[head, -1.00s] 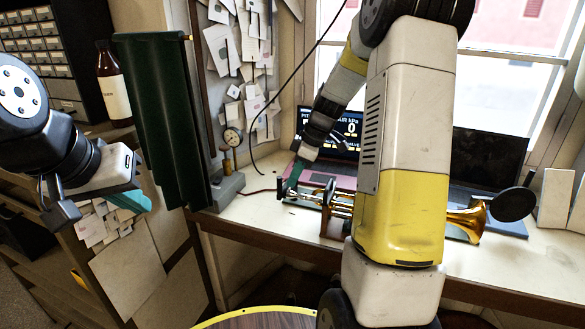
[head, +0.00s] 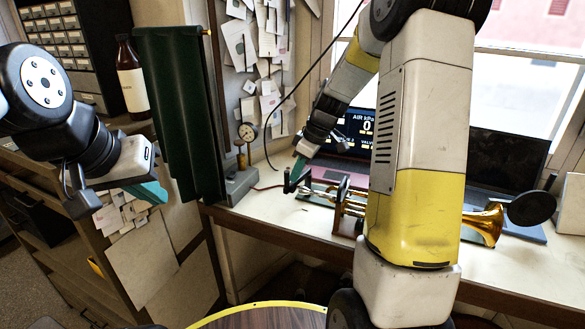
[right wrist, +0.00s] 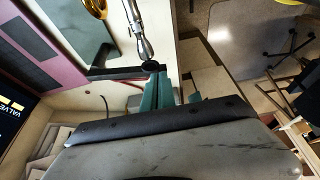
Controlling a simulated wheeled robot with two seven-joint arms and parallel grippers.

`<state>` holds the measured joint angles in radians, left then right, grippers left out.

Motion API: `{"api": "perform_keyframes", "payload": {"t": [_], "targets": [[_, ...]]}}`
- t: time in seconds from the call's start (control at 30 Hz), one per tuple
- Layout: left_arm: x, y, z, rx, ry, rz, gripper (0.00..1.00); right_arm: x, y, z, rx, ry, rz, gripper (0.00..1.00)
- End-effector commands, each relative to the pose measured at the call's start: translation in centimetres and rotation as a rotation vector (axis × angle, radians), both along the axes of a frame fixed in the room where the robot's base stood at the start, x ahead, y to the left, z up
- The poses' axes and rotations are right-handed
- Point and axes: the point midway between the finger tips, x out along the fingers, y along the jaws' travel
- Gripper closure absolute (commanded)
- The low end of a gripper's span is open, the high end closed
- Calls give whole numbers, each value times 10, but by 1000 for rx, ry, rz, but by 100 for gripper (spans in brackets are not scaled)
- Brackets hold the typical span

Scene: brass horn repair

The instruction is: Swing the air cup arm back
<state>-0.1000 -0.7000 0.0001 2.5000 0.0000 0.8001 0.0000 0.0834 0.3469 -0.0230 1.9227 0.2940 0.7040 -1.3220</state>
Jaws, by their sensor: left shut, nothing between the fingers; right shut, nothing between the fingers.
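A brass trumpet (head: 485,222) lies in a stand on the bench, bell to the right. At its left end is a small dark upright piece (head: 291,183), which seems to be the air cup arm. In the right wrist view a black bar with a round cup (right wrist: 150,65) sits at the silver mouthpiece end (right wrist: 143,48). My right gripper (head: 299,168) is shut and empty beside this piece; its teal fingertips (right wrist: 157,88) are very close to the bar, contact unclear. My left gripper (head: 155,192) is shut and empty, off the bench at left.
A black disc (head: 531,208) is near the bell. My right arm covers the middle of the trumpet.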

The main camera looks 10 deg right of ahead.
Motion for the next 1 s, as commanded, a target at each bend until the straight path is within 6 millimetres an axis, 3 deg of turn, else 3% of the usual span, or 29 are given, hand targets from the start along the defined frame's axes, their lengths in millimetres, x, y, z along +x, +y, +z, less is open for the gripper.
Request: {"api": "perform_keyframes", "payload": {"t": [0.5, 1.0], "targets": [[0, 0, 0, 0, 0, 0, 100, 42, 46, 0, -3, -3, -468, 100], [0, 0, 0, 0, 0, 0, 100, 98, 64, 0, -3, -4, -948, 100]]}}
